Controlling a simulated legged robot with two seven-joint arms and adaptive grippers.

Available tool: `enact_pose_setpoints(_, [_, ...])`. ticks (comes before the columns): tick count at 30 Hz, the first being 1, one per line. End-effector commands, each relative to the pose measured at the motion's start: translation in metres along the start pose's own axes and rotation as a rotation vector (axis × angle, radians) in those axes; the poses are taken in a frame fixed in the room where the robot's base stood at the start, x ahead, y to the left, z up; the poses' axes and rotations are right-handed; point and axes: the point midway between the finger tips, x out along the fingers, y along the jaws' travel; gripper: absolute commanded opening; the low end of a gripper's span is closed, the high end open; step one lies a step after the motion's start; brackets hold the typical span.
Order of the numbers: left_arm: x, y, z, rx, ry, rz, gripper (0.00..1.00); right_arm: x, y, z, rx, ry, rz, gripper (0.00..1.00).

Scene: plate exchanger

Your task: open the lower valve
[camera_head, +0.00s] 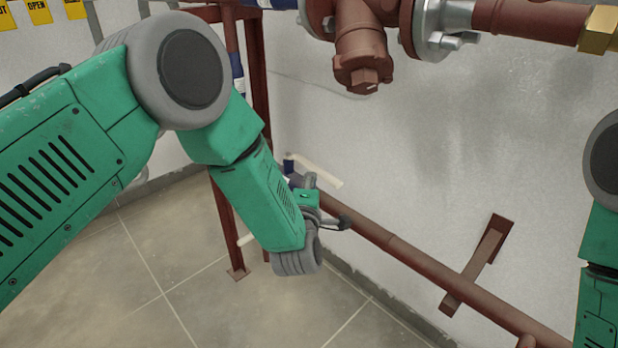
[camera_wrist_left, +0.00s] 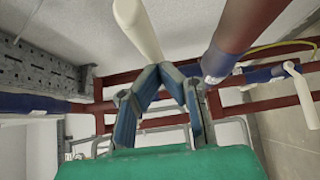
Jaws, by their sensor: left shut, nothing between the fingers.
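A white lever handle (camera_head: 318,171) with a blue fitting (camera_head: 289,163) at its left end shows beside the wall, above the lower pipe, in the head view. My left gripper is largely hidden behind its own wrist there. In the left wrist view, its fingers (camera_wrist_left: 166,70) are closed together with nothing between them. A white handle (camera_wrist_left: 138,28) lies just beyond the fingertips; contact cannot be told. Another white lever (camera_wrist_left: 303,95) is at the right of that view. I cannot tell for sure which handle belongs to the lower valve. My right gripper is out of view.
A red-brown lower pipe (camera_head: 390,243) runs along the wall past my left wrist, with a bracket (camera_head: 478,265) on it. A large flanged pipe (camera_head: 365,45) crosses above. The tiled floor (camera_head: 150,265) is clear.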

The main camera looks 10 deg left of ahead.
Motion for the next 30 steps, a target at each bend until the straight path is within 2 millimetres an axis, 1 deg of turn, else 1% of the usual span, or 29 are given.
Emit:
enact_pose_setpoints(10, [-0.001,-0.001,-0.004,-0.008,-0.002,-0.001,0.00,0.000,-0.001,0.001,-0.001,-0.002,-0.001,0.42])
enact_pose_setpoints(13, [0.001,-0.001,0.001,-0.006,-0.002,-0.001,0.00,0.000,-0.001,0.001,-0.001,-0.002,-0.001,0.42])
enact_pose_setpoints(18, [0.009,-0.001,0.016,-0.003,-0.002,-0.001,0.00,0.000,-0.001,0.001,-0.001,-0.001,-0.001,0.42])
enact_pose_setpoints(30, [0.009,0.000,0.018,-0.005,-0.010,0.000,0.00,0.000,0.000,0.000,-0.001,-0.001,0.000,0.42])
